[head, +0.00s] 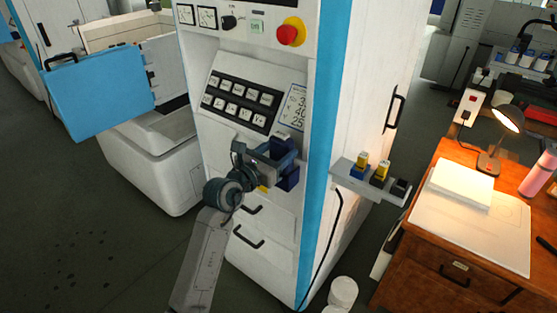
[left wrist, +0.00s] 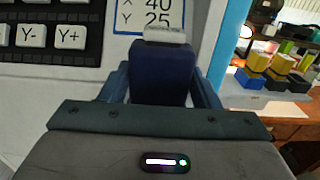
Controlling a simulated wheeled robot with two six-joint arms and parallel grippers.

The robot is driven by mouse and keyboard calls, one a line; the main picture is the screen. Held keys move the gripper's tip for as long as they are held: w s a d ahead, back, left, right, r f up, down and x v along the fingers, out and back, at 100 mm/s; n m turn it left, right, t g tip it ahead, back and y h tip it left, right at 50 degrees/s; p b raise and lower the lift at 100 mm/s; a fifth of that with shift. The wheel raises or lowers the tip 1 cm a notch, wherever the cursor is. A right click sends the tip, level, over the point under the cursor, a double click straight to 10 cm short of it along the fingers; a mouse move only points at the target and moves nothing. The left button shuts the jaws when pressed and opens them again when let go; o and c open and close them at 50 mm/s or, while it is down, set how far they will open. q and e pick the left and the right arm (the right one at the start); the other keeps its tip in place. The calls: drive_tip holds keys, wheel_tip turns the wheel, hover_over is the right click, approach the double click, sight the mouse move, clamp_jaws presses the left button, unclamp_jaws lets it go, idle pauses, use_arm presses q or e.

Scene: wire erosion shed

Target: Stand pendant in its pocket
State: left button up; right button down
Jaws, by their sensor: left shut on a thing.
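My left gripper (head: 268,165) is in front of the white machine cabinet, below its slanted key panel. It is shut on a dark blue block with a pale top, which looks like the pendant (head: 289,179). In the left wrist view the pendant (left wrist: 164,75) sits between the two fingers of the gripper (left wrist: 160,88), its pale end toward the panel. A small yellow patch shows just below the gripper in the head view. I cannot make out the pocket for certain; the gripper and arm hide part of the cabinet front. My right gripper is not in view.
A grey side shelf (head: 350,183) on the cabinet's right holds yellow-topped blue and black blocks. The key panel (head: 240,102) and a red stop button (head: 291,33) are above. Drawer handles are below. A wooden desk (head: 447,267) with a lamp (head: 499,140) stands right.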

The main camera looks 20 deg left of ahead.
use_arm(q)
wheel_tip(320, 180, down, 3)
drive_tip(key=shift+r, duration=0.2)
drive_tip(key=shift+w+d+f+p, duration=0.15)
drive_tip(key=shift+w+f+p, duration=0.1)
drive_tip(key=shift+f+p, duration=0.25)
drive_tip(key=shift+f, duration=0.1)
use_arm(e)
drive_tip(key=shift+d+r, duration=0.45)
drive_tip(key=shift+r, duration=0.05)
use_arm(q)
drive_tip(key=shift+f, duration=0.2)
drive_tip(key=o, duration=1.1)
drive_tip(key=shift+o, duration=0.2)
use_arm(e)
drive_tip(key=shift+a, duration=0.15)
use_arm(q)
drive_tip(key=shift+r, duration=0.15)
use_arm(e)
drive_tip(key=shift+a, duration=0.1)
